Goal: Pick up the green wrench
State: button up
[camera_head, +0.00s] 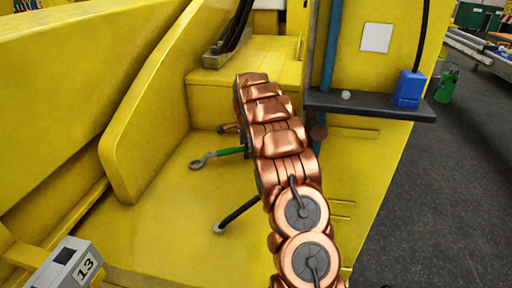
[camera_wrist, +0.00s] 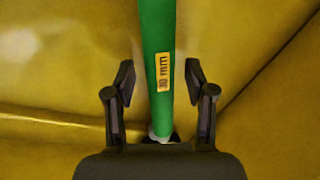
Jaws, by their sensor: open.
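The green wrench (camera_head: 226,152) lies on the yellow machine surface, its round metal ring end pointing left. My copper arm hides its right part in the head view. In the wrist view the green handle (camera_wrist: 158,55), with a yellow "30 mm" label, runs from the top edge down between the fingers. My gripper (camera_wrist: 160,85) is open, with one finger on each side of the handle and a gap on both sides. I cannot tell the height between the fingers and the handle. The gripper itself is hidden behind my arm in the head view.
Yellow machine walls (camera_head: 150,100) rise to the left. A dark shelf (camera_head: 370,104) with a blue box (camera_head: 409,88) and a small white ball (camera_head: 346,95) juts out at right. A dark rod with a light end (camera_head: 236,214) lies below the wrench. Grey floor is open at far right.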

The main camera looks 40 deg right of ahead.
jog(key=shift+c, duration=0.4)
grip_shut()
